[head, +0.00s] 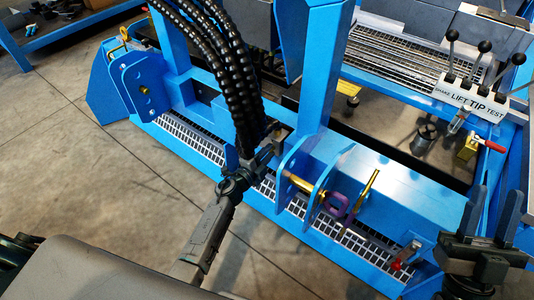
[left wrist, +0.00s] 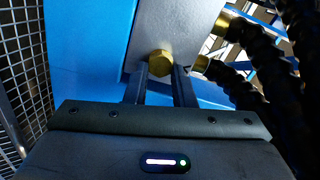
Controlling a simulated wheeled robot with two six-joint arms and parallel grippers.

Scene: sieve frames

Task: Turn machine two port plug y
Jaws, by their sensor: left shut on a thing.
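A brass hex plug (left wrist: 160,63) sits in the face of a grey block (left wrist: 185,30) in the left wrist view. My left gripper (left wrist: 160,80) has its two fingers closed on either side of the plug's head. In the head view my left gripper (head: 268,152) reaches to the foot of the black hoses, and the plug is too small or hidden to tell there. My right gripper (head: 491,212) is at the lower right with its fingers apart and nothing visible between them.
Thick black ribbed hoses (head: 235,75) hang beside my left gripper, ending in brass fittings (left wrist: 222,22). A blue frame (head: 320,70) surrounds the block. A brass pin (head: 365,192), a purple shackle (head: 337,203) and levers (head: 483,47) are to the right. The floor (head: 80,170) at left is clear.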

